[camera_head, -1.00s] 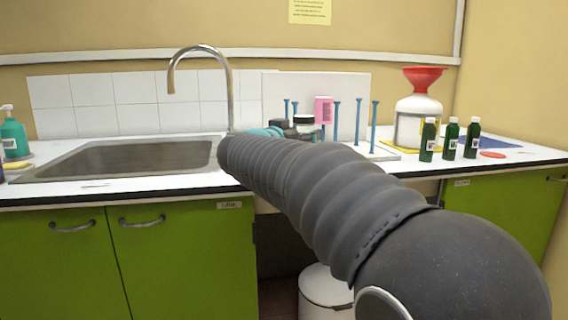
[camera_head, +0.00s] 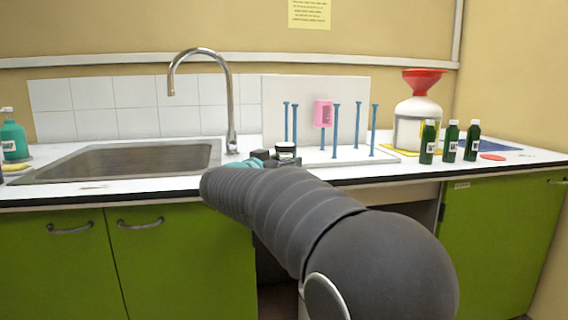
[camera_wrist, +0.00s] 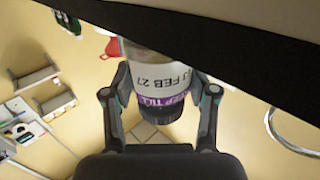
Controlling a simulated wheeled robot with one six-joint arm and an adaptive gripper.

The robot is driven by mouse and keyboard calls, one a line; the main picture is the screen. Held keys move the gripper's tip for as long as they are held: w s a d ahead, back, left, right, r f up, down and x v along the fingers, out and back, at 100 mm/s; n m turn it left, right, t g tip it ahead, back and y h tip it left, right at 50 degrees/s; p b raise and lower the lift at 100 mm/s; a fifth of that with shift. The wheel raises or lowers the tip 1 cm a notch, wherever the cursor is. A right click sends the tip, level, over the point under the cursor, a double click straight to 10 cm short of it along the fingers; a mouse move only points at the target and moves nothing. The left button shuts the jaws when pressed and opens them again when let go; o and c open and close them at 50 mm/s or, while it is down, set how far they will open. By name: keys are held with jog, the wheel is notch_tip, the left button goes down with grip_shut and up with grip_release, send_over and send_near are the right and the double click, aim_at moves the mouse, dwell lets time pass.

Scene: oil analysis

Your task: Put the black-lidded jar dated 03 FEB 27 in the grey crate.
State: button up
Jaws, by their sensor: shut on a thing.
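My gripper (camera_wrist: 160,108) is shut on a jar (camera_wrist: 158,72), with one finger on each side of it. The jar has a black lid (camera_wrist: 158,110), a white label reading "FEB 27" and a purple band below it. The start of the date is only partly visible, so I cannot read the day. In the head view the jar (camera_head: 286,150) shows its black lid above the worktop's level, beyond my dark arm. My gripper (camera_head: 262,158) is mostly hidden there by the arm. I see no grey crate in either view.
The worktop (camera_head: 120,186) holds a sink (camera_head: 130,158) at left, a blue-pegged rack (camera_head: 340,155) with a pink item (camera_head: 323,113), a red-funnelled container (camera_head: 417,125) and green bottles (camera_head: 450,142) at right. In the wrist view, a wide black band runs close above the jar.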

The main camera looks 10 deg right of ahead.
jog(key=shift+f, duration=0.15)
jog(key=o, duration=1.3)
jog(key=shift+s+a, duration=0.25)
jog(key=shift+a, duration=0.05)
jog(key=v, duration=1.1)
jog(key=shift+s+r, duration=0.1)
jog(key=shift+r, duration=0.15)
